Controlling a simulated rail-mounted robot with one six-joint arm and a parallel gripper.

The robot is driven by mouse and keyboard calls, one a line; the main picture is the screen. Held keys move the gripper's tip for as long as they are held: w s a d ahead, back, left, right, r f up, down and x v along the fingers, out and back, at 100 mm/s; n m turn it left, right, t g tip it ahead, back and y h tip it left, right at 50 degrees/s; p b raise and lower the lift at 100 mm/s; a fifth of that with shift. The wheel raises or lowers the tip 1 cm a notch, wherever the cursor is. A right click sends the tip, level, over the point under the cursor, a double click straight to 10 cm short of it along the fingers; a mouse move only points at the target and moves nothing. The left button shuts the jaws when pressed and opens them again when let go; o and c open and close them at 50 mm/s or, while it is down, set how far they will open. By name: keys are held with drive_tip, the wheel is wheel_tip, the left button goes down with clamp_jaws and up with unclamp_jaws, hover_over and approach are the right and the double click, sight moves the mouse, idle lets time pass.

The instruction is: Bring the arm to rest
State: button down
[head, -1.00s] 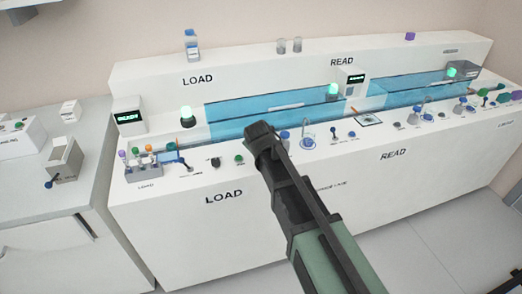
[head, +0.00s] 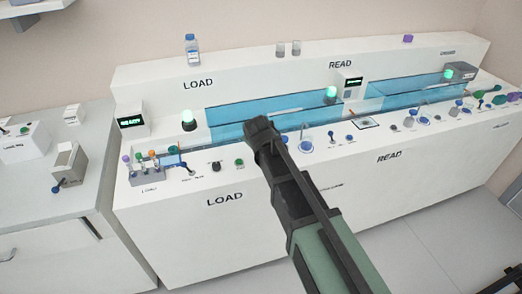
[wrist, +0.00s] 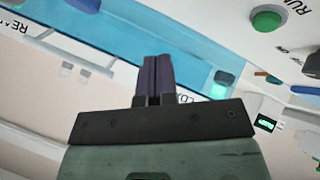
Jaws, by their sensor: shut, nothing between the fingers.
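My arm reaches up from the bottom of the head view, over the front of the white bench (head: 260,245). Its dark end (head: 262,137) is in front of the blue-windowed track (head: 285,108), right of the LOAD controls. In the wrist view my gripper (wrist: 157,58) shows two dark fingers side by side, shut and empty. Behind the fingertips are the blue window (wrist: 140,25) and pale bench surfaces. The wrist view appears upside down, with lettering inverted. The fingertips are not clearly seen in the head view.
A tube rack (head: 148,172) with coloured caps stands at the left of the bench. A green button (head: 239,163) and dark knob (head: 216,166) lie left of my arm. A READY display (head: 131,121) and green lamps stand behind. Several small fixtures line the right side.

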drive_tip(key=shift+s+f, duration=0.1)
drive_tip(key=shift+s, duration=0.05)
drive_tip(key=s, duration=0.1)
drive_tip(key=s+f+m+g, duration=0.1)
drive_tip(key=s+d, duration=0.1)
drive_tip(key=shift+d+f+m+g+h, duration=0.1)
drive_tip(key=shift+f+m+g+h, duration=0.2)
drive_tip(key=shift+g, duration=0.1)
drive_tip(key=s+d+r+m+g+p, duration=0.3)
drive_tip(key=s+d+m+p, duration=0.1)
drive_tip(key=s+d, duration=0.6)
drive_tip(key=s+d+r+m+g+p, duration=0.3)
drive_tip(key=s+d+p, duration=0.3)
drive_tip(key=s+d, duration=0.3)
drive_tip(key=s+r+g, duration=0.1)
drive_tip(key=s, duration=0.1)
drive_tip(key=shift+s+d+m, duration=0.3)
drive_tip(key=shift+d+m, duration=0.05)
drive_tip(key=shift+m, duration=0.05)
drive_tip(key=shift+w+d, duration=0.1)
